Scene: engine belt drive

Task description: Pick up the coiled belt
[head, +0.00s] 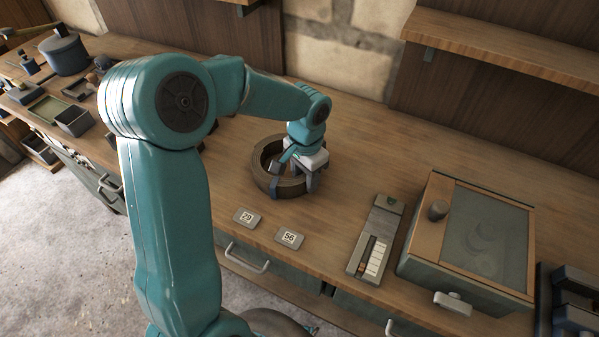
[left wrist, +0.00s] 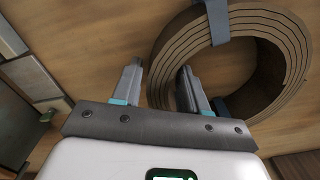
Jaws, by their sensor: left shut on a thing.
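The coiled belt (head: 264,182) is a thick brown ring of several layers, lying on the wooden workbench, with blue-grey straps around it. In the left wrist view the coiled belt (left wrist: 284,62) fills the upper right, with a strap across its top. My left gripper (head: 303,181) is over the right side of the ring in the head view. In the left wrist view my left gripper (left wrist: 160,80) has one finger outside the ring and the other inside, shut on its wall. My right gripper is in neither view.
Two number tags, 29 (head: 246,218) and 56 (head: 289,237), lie in front of the belt. A grey case with white strips (head: 373,245) and a lidded box (head: 420,262) stand to the right. Trays and a pot (head: 65,52) are at left. A shelf (head: 500,52) overhangs the back right.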

